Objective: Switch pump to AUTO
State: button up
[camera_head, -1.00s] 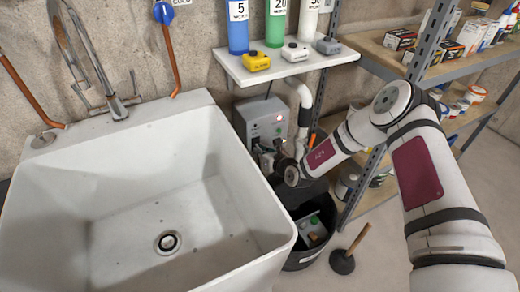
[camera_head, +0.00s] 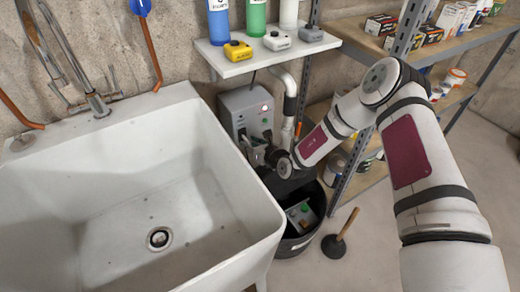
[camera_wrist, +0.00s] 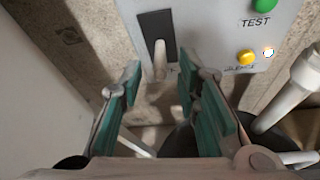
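The pump's grey control box (camera_head: 240,102) is on the wall beneath a small shelf, with a red light on its front. In the wrist view its panel (camera_wrist: 218,18) shows a pale toggle lever (camera_wrist: 160,58) in a dark slot, pointing down. A green button (camera_wrist: 264,5) marked TEST and a yellow button (camera_wrist: 246,57) are to its right. My gripper (camera_wrist: 162,84) is open, its teal-padded fingers below and to either side of the lever tip, with nothing held. Contact cannot be told. The slot's position labels are mostly hidden. In the head view my gripper (camera_head: 260,154) partly covers the box's lower part.
A white sink (camera_head: 235,195) stands close on the left. A black bin (camera_head: 294,247) is below my gripper, with a plunger (camera_head: 336,245) beside it. White pipes (camera_head: 289,100) and a metal rack (camera_head: 353,150) are on the right. The wall shelf (camera_head: 268,55) holds bottles and small devices.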

jog(key=v, duration=0.9)
jog(key=shift+s+d, duration=0.2)
jog(key=shift+r, duration=0.1)
